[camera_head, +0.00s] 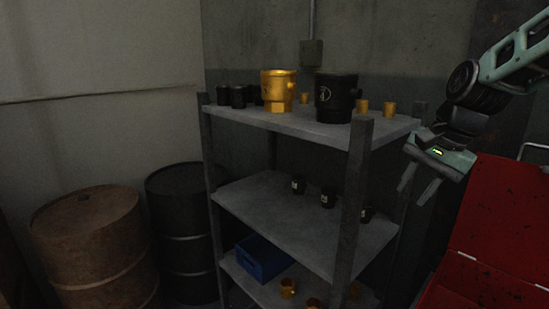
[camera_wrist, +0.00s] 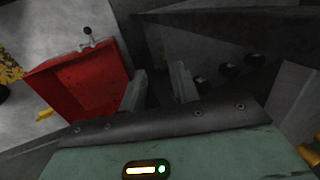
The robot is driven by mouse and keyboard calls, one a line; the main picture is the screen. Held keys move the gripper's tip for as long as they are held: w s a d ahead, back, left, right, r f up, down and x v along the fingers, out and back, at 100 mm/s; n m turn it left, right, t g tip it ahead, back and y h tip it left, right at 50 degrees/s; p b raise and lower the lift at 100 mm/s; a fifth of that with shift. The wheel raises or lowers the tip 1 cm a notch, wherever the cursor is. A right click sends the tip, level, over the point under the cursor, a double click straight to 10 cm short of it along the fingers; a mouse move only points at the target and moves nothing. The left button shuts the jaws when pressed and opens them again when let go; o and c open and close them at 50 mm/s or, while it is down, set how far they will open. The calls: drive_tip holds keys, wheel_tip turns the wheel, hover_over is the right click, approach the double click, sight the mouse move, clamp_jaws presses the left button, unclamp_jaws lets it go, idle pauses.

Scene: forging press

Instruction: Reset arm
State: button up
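My gripper (camera_head: 418,186) is at the right of the head view, to the right of the shelf's front post and in front of a red panel. Its two fingers are spread apart with nothing between them. In the wrist view my gripper (camera_wrist: 160,90) also shows open and empty. My arm reaches in from the upper right corner of the head view, with the gripper pointing down and to the left.
A grey shelf rack (camera_head: 345,132) holds gold and black parts and a blue bin (camera_head: 263,258). Brown (camera_head: 90,240) and black (camera_head: 182,225) barrels stand left of it. A red panel (camera_head: 500,225) is close to my gripper and shows in the wrist view (camera_wrist: 85,80).

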drive_tip(key=s+a+f+n+g+b, duration=0.1)
drive_tip(key=s+a+f+n+b, duration=0.1)
drive_tip(key=s+a+f+n, duration=0.3)
drive_tip(key=s+a+f+n+h+b, duration=0.1)
drive_tip(key=s+a+f+n, duration=0.4)
drive_tip(key=s, duration=0.7)
drive_tip(key=s+a+f+n+g+h+b, duration=0.1)
drive_tip(key=s+a+f+n+b, duration=0.2)
drive_tip(key=s+a+f+n, duration=0.3)
drive_tip(key=s+n, duration=0.1)
drive_tip(key=s, duration=0.2)
drive_tip(key=shift+f+n+g, duration=0.3)
drive_tip(key=shift+f+n, duration=0.1)
drive_tip(key=shift+w, duration=0.1)
